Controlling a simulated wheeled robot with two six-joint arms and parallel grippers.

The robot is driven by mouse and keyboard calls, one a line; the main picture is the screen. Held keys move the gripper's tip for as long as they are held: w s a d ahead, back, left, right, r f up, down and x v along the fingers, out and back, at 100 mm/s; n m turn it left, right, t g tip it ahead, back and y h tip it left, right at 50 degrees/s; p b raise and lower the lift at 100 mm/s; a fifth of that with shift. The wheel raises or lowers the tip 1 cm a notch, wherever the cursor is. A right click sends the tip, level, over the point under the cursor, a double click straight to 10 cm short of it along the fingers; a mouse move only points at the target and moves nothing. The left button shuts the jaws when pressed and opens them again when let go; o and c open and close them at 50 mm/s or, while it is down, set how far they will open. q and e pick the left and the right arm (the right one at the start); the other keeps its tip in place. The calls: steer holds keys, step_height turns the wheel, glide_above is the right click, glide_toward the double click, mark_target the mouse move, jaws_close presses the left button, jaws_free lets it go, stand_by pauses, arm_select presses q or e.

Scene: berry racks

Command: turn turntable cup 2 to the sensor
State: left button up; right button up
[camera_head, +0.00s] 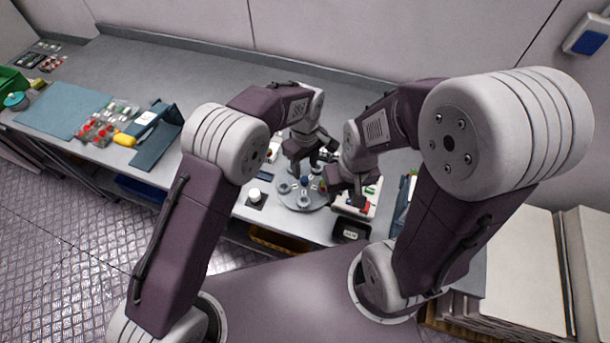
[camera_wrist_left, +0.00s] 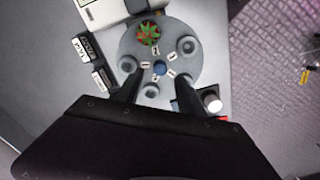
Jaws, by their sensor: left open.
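The grey round turntable (camera_head: 290,199) sits near the bench's front edge. In the left wrist view the turntable (camera_wrist_left: 171,29) shows several grey cups around a blue centre knob (camera_wrist_left: 160,68). I cannot identify the sensor for certain.
A white round piece on a dark plate (camera_head: 255,195) stands left of the turntable. Dark labelled blocks (camera_wrist_left: 85,48) and a white box (camera_wrist_left: 103,12) lie beside it in the wrist view. A black bin (camera_head: 351,230) is at front right.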

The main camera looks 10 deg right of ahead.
arm_select(q)
step_height(320, 180, up, 3)
steer(key=shift+r, duration=0.15)
steer(key=shift+r, duration=0.1)
step_height(320, 180, up, 11)
steer(key=p, duration=1)
glide_above(305, 179)
steer(key=shift+s, duration=0.1)
